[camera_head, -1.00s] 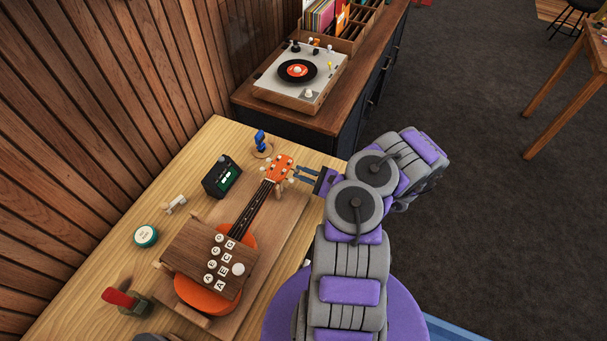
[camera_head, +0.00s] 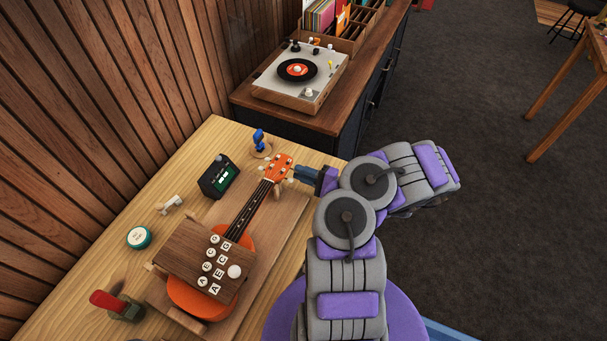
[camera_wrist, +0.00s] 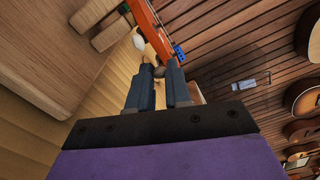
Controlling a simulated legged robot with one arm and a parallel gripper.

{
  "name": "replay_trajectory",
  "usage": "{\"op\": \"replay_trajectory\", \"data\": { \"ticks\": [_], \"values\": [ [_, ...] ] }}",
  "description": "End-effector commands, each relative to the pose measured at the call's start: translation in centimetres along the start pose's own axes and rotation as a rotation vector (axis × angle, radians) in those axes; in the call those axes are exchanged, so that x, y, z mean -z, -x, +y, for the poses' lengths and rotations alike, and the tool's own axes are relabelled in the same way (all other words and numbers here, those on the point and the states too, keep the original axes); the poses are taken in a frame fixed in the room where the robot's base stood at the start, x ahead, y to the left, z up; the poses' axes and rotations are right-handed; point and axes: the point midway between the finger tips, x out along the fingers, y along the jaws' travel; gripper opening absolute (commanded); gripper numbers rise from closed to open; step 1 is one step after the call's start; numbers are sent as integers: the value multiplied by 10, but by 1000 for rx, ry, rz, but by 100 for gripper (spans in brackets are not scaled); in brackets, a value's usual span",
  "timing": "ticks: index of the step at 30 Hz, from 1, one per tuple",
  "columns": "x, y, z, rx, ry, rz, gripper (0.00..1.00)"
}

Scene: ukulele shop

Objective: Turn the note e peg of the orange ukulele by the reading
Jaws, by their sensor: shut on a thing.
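The orange ukulele (camera_head: 278,166) lies on a wooden board with its headstock pointing to the back right. Pale tuning pegs stick out on both sides of the headstock. My gripper (camera_head: 298,173) is at the right side of the headstock. In the wrist view, my gripper (camera_wrist: 159,70) is shut on a small dark-looking peg (camera_wrist: 159,72) beside the orange headstock (camera_wrist: 150,28); a white peg (camera_wrist: 138,40) is just beyond. The black tuner (camera_head: 212,182) stands left of the headstock with a lit green screen; its reading is too small to make out.
A wooden block with lettered buttons (camera_head: 188,248) lies across the ukulele body. A teal-lidded tin (camera_head: 138,237), a red-handled tool (camera_head: 108,300) and a blue figure (camera_head: 258,138) stand on the table. A record player (camera_head: 300,72) is on the cabinet behind. Table front right is covered by my arm.

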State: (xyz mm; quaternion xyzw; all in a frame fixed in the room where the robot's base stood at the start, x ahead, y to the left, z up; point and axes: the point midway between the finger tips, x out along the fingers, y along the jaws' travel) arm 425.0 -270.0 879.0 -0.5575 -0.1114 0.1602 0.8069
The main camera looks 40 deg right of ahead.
Motion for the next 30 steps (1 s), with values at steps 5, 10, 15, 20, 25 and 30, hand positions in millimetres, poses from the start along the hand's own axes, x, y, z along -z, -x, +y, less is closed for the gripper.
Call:
{"op": "replay_trajectory", "data": {
  "ticks": [5,10,15,20,25,30],
  "values": [
    [-1,0,3,-7,8,-2,0],
    [-1,0,3,-7,8,-2,0],
    [-1,0,3,-8,8,-2,24],
    [-1,0,2,-5,8,-1,30],
    [0,2,1,-3,8,0,30],
    [1,18,0,-2,8,2,30]
  ]
}}
